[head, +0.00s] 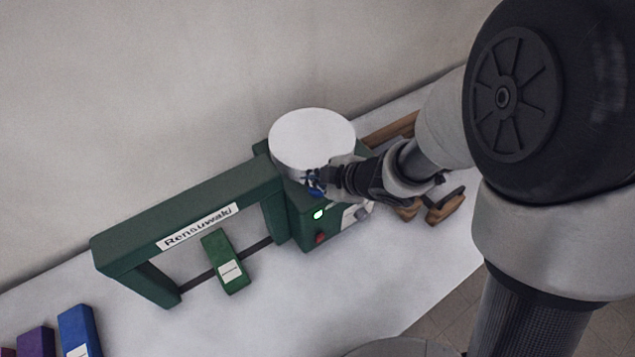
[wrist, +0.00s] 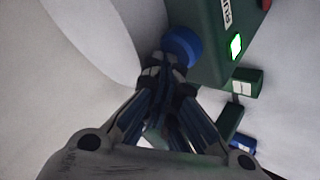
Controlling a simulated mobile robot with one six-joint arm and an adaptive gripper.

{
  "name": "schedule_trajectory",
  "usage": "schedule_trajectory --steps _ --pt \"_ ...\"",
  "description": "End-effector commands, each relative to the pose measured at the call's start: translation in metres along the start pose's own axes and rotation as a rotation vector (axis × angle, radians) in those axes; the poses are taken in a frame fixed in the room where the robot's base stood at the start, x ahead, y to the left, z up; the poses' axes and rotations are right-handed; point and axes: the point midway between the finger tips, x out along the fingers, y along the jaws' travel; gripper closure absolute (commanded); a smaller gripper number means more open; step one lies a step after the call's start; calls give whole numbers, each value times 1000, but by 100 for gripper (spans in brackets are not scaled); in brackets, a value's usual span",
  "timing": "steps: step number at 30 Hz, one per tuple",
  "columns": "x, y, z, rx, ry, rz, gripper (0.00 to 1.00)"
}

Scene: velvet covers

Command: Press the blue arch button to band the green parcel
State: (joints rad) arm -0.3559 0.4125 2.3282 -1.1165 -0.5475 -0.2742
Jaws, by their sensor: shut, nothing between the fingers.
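The green strapping arch (head: 185,205) stands on the white table with a name label on its beam. The green parcel (head: 226,262) with a white label lies under the arch, across the dark slot. The blue button (wrist: 182,45) is on the arch's green control box (head: 318,235); in the head view only a bit of blue shows beside the fingers. My gripper (wrist: 166,72) is shut and empty, its fingertips right at the blue button; I cannot tell whether they touch or press it. The gripper also shows in the head view (head: 322,182), at the control box.
A lit green lamp (head: 318,214) and a red button (head: 320,238) are on the control box. A white round disc (head: 312,140) sits above the box. Blue (head: 78,330) and purple (head: 36,342) parcels lie at lower left. Brown wooden pieces (head: 447,207) lie beyond my wrist.

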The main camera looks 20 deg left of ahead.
Motion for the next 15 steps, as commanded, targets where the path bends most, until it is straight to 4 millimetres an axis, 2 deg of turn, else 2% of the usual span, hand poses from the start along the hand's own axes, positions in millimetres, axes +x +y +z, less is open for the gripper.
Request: schedule_trajectory --steps 6,15 --pt "-10 7 -7 0 0 0 100" --pt "-9 7 -7 0 0 0 100"
